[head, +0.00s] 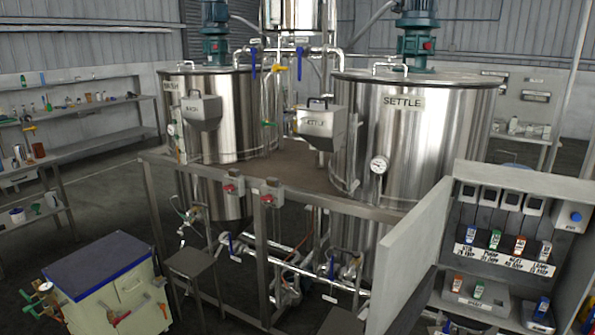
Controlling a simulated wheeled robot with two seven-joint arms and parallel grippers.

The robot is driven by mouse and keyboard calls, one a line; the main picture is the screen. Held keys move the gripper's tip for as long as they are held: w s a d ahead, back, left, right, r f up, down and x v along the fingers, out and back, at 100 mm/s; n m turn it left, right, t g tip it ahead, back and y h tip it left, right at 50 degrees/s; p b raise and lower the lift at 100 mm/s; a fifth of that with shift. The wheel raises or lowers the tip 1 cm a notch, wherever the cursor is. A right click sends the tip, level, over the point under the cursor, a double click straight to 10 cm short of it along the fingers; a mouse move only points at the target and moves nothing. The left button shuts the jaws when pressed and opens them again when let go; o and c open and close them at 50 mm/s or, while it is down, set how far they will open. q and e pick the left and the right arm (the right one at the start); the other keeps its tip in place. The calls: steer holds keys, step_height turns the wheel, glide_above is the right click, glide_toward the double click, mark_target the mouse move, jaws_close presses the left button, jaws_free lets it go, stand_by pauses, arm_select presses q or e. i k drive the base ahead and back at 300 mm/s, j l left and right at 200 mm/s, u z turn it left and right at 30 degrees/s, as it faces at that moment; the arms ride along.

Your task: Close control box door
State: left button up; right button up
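The grey control box (535,178) stands at the right edge of the head view. Its door (407,262) is open, hinged at the box's left side and swung out toward me and to the left. The open front shows several small dark-faced modules, a blue round button (575,216), coloured switches above white labels, and a lower grey block (476,296) with more switches. The box's right side and bottom are cut off by the frame. Neither of my grippers shows in this view.
Two steel tanks, one marked SETTLE (425,150), stand on a metal frame (300,218) behind and left of the door. Pipes and valves run beneath. A white cabinet with a dark top (98,264) stands at front left. Shelves (75,150) line the left wall.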

mark_target(405, 270)
steer(key=i+z, duration=0.1)
steer(key=z, duration=0.4)
steer(key=i+j+z, duration=0.1)
steer(key=z, duration=0.4)
steer(key=i+j+z, duration=0.1)
steer(key=j+z, duration=0.15)
steer(key=z, duration=0.2)
steer(key=i+j+z, duration=0.15)
steer(key=j, duration=0.2)
steer(key=j+z, duration=0.2)
steer(key=j, duration=0.2)
steer(key=i+j+z, duration=0.15)
steer(key=j, duration=0.9)
steer(key=i+z, duration=0.05)
